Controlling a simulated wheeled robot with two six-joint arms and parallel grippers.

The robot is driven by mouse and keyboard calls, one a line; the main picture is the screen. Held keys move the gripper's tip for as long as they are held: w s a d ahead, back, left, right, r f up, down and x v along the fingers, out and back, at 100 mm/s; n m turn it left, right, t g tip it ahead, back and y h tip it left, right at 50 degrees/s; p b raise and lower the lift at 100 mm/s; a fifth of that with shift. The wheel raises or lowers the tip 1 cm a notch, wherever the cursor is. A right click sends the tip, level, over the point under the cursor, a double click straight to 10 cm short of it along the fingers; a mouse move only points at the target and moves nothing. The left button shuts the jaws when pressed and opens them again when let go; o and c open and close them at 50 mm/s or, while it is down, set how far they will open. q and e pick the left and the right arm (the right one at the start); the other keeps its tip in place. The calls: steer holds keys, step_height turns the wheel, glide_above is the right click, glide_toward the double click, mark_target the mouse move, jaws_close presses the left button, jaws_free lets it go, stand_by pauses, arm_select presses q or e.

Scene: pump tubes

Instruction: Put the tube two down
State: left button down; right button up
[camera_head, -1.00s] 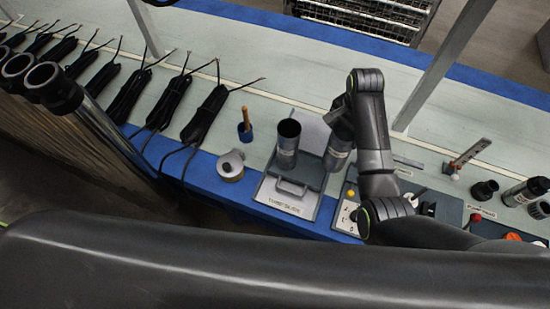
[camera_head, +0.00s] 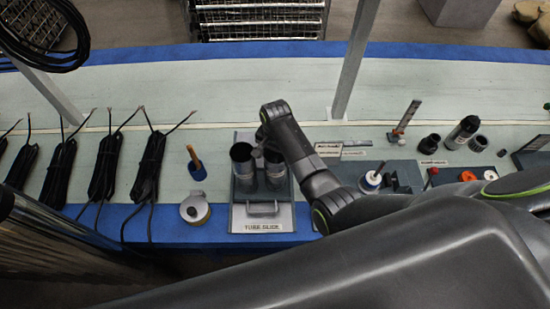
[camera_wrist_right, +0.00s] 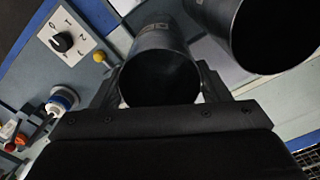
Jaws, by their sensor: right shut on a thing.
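My right gripper (camera_head: 264,147) is shut on a grey metal tube (camera_head: 275,172), which is upright at the right side of the tube slide (camera_head: 246,226). Its dark open end shows between the fingers in the right wrist view (camera_wrist_right: 160,70). A second grey tube (camera_head: 242,162) stands upright on the slide, just left of the held one. It shows at the upper right of the right wrist view (camera_wrist_right: 275,30). I cannot tell whether the held tube's base touches the slide. My left gripper is not in view.
A tape roll (camera_head: 195,210) and a blue cup with a wooden-handled tool (camera_head: 196,168) stand left of the slide. Black cable bundles (camera_head: 105,170) lie farther left. A panel with a dial (camera_wrist_right: 63,42) is right of the slide. A metal post (camera_head: 355,60) rises behind.

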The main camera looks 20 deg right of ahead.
step_height(320, 180, down, 3)
steer(key=shift+r, duration=0.2)
steer(key=shift+f, duration=0.2)
steer(key=o, duration=1.2)
step_height(320, 180, up, 12)
glide_above(276, 160)
steer(key=s+a, duration=0.1)
steer(key=s, duration=0.3)
steer(key=shift+w+r, duration=0.2)
steer(key=shift+w, duration=0.05)
